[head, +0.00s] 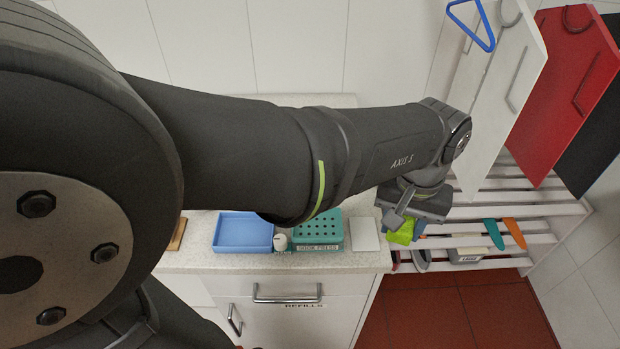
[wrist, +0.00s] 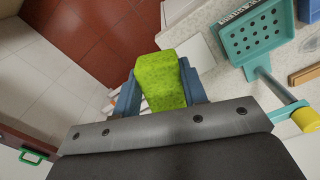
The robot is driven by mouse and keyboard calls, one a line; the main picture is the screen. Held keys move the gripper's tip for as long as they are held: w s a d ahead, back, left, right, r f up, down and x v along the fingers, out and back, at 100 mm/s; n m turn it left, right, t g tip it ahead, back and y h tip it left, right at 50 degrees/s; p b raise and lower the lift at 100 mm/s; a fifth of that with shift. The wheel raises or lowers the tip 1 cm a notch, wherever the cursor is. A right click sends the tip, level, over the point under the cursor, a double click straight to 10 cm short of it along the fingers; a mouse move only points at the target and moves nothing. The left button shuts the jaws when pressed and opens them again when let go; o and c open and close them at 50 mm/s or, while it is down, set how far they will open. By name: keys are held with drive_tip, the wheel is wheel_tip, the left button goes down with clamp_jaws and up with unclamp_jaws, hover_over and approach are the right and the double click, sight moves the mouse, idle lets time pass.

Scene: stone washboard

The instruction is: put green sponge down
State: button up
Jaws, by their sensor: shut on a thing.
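The bright green sponge (wrist: 165,82) is clamped between the two blue fingers of my gripper (wrist: 158,74) in the wrist view. Its far end sticks out past the fingertips. In the head view my gripper (head: 404,222) is at the right end of the counter, beside the white slatted rack. Only the lower part of the sponge (head: 402,236) shows there, under the gripper. In the wrist view, red floor lies beyond it to the left and the counter to the right. I cannot tell how high the sponge is.
On the counter are a blue tray (head: 243,232), a teal perforated press (head: 317,230) and a pale flat square (head: 364,234). The slatted rack (head: 545,210) holds teal and orange handled things. White, red and black boards hang above it. A yellow knob (wrist: 306,119) is near my gripper's right.

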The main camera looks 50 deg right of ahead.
drive_tip(key=s+m, duration=0.1)
drive_tip(key=m, duration=0.1)
drive_tip(key=a+f+m, duration=0.1)
drive_tip(key=shift+s+a+f+m, duration=0.1)
drive_tip(key=shift+s+a+m, duration=0.05)
drive_tip(key=shift+s+m, duration=0.25)
drive_tip(key=shift+s+f, duration=0.1)
drive_tip(key=shift+f+m, duration=0.1)
drive_tip(key=shift+m, duration=0.3)
hover_over(360, 237)
wheel_tip(360, 237, down, 7)
drive_tip(key=shift+r, duration=0.1)
drive_tip(key=shift+f, duration=2)
drive_tip(key=shift+f, duration=0.2)
drive_tip(key=o, duration=0.9)
